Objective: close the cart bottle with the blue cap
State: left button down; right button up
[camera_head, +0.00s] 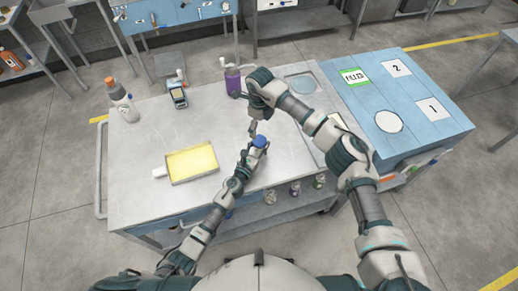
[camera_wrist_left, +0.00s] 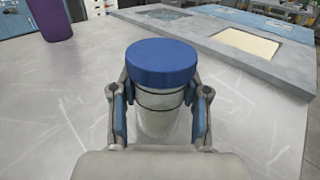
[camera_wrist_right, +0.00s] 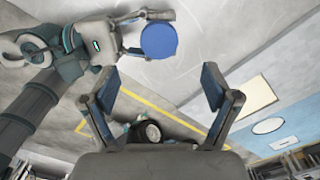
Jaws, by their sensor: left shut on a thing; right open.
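The cart bottle (camera_wrist_left: 160,122), a clear-grey container, stands upright on the grey cart top (camera_head: 140,170). The blue cap (camera_wrist_left: 161,62) sits level on its mouth; I cannot tell how tight it is. The cap also shows in the head view (camera_head: 260,141) and the right wrist view (camera_wrist_right: 159,40). My left gripper (camera_wrist_left: 160,112) is shut around the bottle's body, below the cap. My right gripper (camera_head: 252,131) is open and empty, close to the cap on its far side in the head view. In the right wrist view its fingers (camera_wrist_right: 160,88) are apart, with the cap beyond them.
A yellow tray (camera_head: 192,163) lies left on the cart. An orange-capped bottle (camera_head: 122,104), a small device (camera_head: 179,97) and a purple bottle (camera_head: 232,82) stand toward the back. A blue table (camera_head: 440,88) with numbered labels adjoins at right. Small bottles (camera_head: 295,188) sit on the lower shelf.

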aim_at(259, 140)
dwell(0.4)
jog(key=shift+f, duration=4)
jog(key=shift+c, duration=0.2)
jog(key=c, duration=1.2)
jog(key=o, duration=1.4)
jog(key=shift+c, duration=0.2)
